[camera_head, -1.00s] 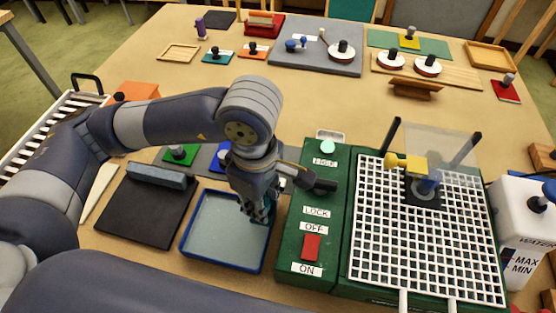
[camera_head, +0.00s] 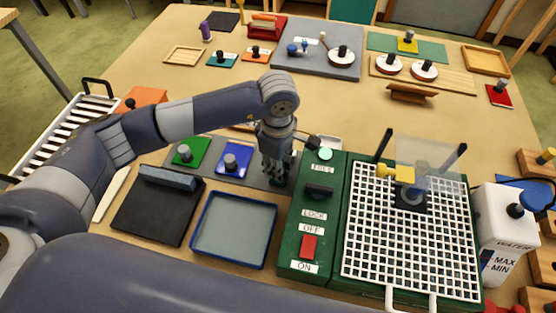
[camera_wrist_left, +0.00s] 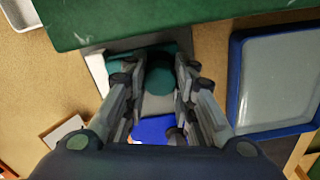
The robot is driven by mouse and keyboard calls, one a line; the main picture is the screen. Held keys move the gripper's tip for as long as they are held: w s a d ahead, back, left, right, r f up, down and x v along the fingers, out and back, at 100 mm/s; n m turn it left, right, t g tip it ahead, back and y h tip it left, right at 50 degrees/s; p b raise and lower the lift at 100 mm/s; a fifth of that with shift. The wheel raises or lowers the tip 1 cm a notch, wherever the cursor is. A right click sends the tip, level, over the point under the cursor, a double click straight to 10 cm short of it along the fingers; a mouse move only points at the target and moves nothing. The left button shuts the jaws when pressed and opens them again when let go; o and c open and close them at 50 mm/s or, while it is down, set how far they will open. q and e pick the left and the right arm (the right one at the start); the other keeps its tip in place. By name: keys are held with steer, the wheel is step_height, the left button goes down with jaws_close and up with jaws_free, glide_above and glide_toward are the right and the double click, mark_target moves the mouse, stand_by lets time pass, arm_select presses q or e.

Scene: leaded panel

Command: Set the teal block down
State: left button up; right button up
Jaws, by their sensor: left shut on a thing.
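My left gripper (camera_head: 275,173) is shut on the teal block, over the right end of a grey mat (camera_head: 258,177). In the left wrist view, the fingers (camera_wrist_left: 160,110) are around the teal block's dark round knob, and the block's teal plate (camera_wrist_left: 124,72) shows beneath. In the head view the fingers mostly hide the block. I cannot tell whether it touches the mat. My right gripper is not in view.
A blue-rimmed tray (camera_head: 195,226) lies in front of the mat. A green switch box (camera_head: 297,240) stands close to the right of the gripper, beside a white grid (camera_head: 400,250). A black pad (camera_head: 150,220) with a grey bar lies at the left.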

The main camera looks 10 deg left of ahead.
arm_select(q)
steer(key=shift+f, duration=0.1)
steer(key=shift+f, duration=0.15)
steer(key=o, duration=1)
steer(key=shift+r, duration=0.2)
steer(key=shift+r+b, duration=0.25)
steer(key=shift+b, duration=0.05)
step_height(320, 180, up, 12)
steer(key=b, duration=0.3)
steer(key=shift+s+f+b, duration=0.1)
steer(key=shift+f+b, duration=0.15)
steer(key=shift+b, duration=0.1)
